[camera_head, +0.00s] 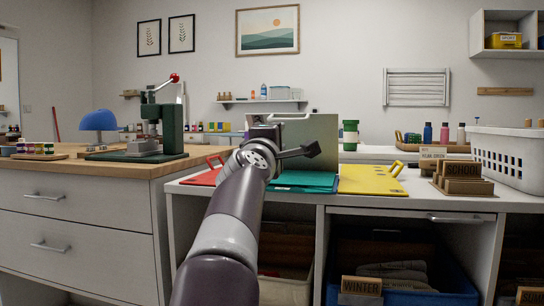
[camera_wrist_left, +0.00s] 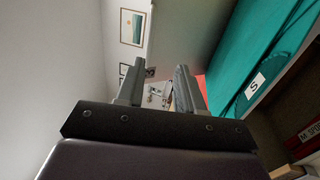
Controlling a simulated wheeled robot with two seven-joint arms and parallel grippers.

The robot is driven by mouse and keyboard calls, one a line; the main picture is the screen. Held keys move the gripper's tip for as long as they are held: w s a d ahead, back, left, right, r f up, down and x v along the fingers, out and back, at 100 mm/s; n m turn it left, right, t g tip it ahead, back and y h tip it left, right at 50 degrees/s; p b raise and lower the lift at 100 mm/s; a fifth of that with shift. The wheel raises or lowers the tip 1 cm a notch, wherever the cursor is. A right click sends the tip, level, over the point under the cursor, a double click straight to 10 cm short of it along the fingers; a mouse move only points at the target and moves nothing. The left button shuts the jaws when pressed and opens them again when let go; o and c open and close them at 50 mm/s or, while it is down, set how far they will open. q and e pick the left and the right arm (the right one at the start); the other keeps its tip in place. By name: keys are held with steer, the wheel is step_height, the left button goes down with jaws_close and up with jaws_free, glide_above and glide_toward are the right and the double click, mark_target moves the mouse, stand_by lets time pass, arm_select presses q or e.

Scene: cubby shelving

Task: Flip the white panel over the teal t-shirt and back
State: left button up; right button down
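The white panel (camera_head: 322,130) stands upright behind the teal t-shirt, a pale handle along its top edge. It also shows in the left wrist view (camera_wrist_left: 195,35), pale grey, beyond the fingers. The teal t-shirt (camera_head: 305,182) lies folded flat on the counter between a red panel (camera_head: 203,176) and a yellow panel (camera_head: 370,179). In the left wrist view the t-shirt (camera_wrist_left: 282,45) carries an S label. My left gripper (camera_head: 298,151) is in front of the white panel, above the t-shirt. Its fingers (camera_wrist_left: 158,85) are apart, with nothing visibly gripped. My right gripper is out of view.
A green press (camera_head: 163,130) and blue lamp (camera_head: 98,122) stand on the left counter. At right are a wooden sign block (camera_head: 462,182) and a white basket (camera_head: 510,155). Cubbies with bins (camera_head: 400,280) are below. A green-lidded jar (camera_head: 351,133) stands behind the yellow panel.

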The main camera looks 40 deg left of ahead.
arm_select(q)
steer(key=v, duration=0.5)
steer(key=shift+r+b, duration=0.15)
steer(key=shift+b, duration=0.15)
